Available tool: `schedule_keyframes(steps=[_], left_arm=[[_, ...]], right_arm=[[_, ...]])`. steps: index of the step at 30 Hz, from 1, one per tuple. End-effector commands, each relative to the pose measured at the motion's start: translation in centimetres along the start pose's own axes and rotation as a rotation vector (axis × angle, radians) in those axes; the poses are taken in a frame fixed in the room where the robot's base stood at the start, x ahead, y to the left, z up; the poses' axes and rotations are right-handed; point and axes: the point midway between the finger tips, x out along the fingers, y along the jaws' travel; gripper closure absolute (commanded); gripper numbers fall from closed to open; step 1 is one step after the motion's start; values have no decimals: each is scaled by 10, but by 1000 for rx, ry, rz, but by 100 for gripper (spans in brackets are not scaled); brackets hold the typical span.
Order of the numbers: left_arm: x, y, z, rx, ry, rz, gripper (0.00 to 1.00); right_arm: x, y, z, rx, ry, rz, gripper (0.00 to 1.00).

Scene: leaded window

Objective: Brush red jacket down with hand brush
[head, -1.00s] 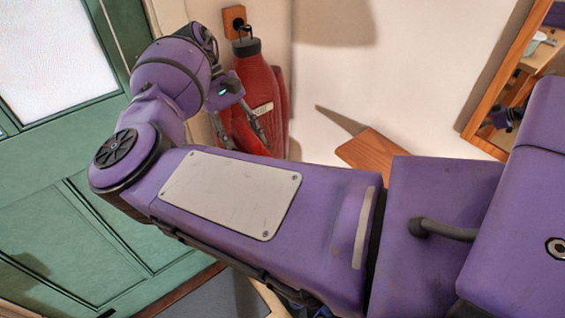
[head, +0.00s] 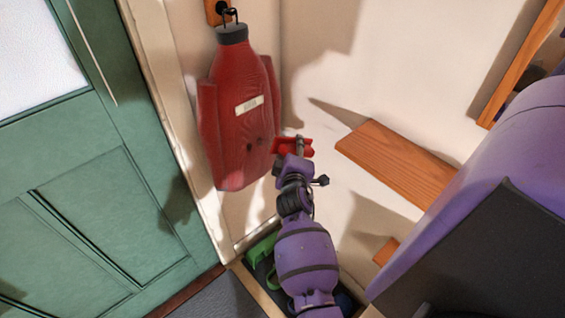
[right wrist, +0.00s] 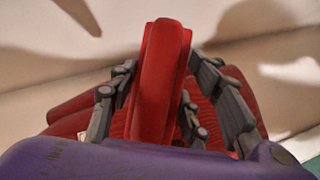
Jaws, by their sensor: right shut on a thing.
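The red jacket (head: 240,115) hangs from a hook on the wall beside the green door, with a pale label on its front and a few small dark marks below it. My right gripper (head: 294,150) is just right of the jacket's lower part, shut on a red thing (head: 293,147), likely the hand brush. In the right wrist view the red brush (right wrist: 160,75) stands between the fingers, and ribbed red cloth, seemingly the jacket (right wrist: 275,95), shows behind it. Bristles are not visible, and I cannot tell if brush and jacket touch. My left gripper is out of view.
A green panelled door (head: 110,205) stands at the left. A wooden shelf (head: 400,165) juts from the wall right of the gripper. A box with a green item (head: 262,248) is below on the floor. A wood-framed mirror (head: 520,60) is at upper right.

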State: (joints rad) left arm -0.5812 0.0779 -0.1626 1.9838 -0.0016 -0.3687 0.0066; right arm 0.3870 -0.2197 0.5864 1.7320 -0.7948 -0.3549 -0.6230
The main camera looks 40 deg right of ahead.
Motion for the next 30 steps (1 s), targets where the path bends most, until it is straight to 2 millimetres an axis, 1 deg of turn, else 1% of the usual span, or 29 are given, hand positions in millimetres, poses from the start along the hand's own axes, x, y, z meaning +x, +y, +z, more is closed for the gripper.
schedule_keyframes(steps=[1, 3, 6, 9, 13, 24, 30], left_arm=[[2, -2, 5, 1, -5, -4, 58], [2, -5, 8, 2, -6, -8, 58], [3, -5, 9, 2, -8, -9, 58], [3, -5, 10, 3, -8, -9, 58], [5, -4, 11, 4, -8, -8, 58], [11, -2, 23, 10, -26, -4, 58], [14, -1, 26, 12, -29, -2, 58]], right_arm=[[-11, -10, 0, 1, 63, 7, 84], [-24, -15, -8, 15, 138, 15, 84], [-38, -19, -16, 28, 206, 23, 84], [-44, -21, -22, 37, 238, 26, 84], [-40, -22, -28, 39, 246, 27, 84], [-13, -27, -53, 37, 243, 26, 84], [-5, -26, -62, 37, 241, 26, 84]])
